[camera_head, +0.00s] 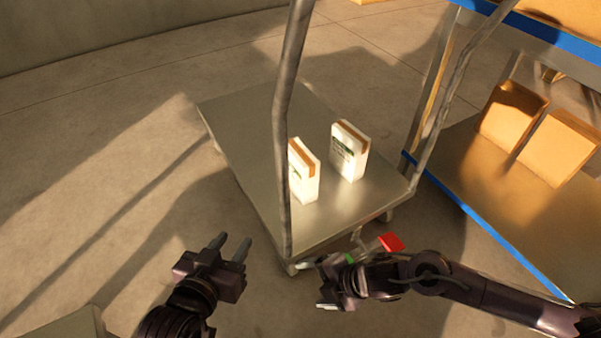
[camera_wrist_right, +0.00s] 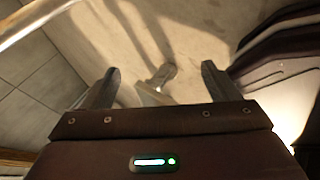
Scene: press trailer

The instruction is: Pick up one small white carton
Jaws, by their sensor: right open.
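Two small white cartons with brown tops stand upright on the flat metal deck of a cart (camera_head: 240,125). The nearer-left carton (camera_head: 307,180) is partly behind the cart's handle post. The other carton (camera_head: 348,155) stands to its right, a small gap away, in full view. My left gripper (camera_head: 231,244) is open and empty, in front of the cart's left side and apart from the cartons. My right gripper (camera_wrist_right: 160,70) is open with nothing between its fingers. In the head view it is below the cart's front edge, away from both cartons. The right wrist view shows no carton.
The cart's bent metal handle (camera_head: 284,100) rises between me and the deck. A blue-edged shelf rack (camera_head: 475,215) with open brown boxes (camera_head: 512,112) stands at the right. A red piece (camera_head: 391,242) shows by the cart's front. The floor at the left is clear.

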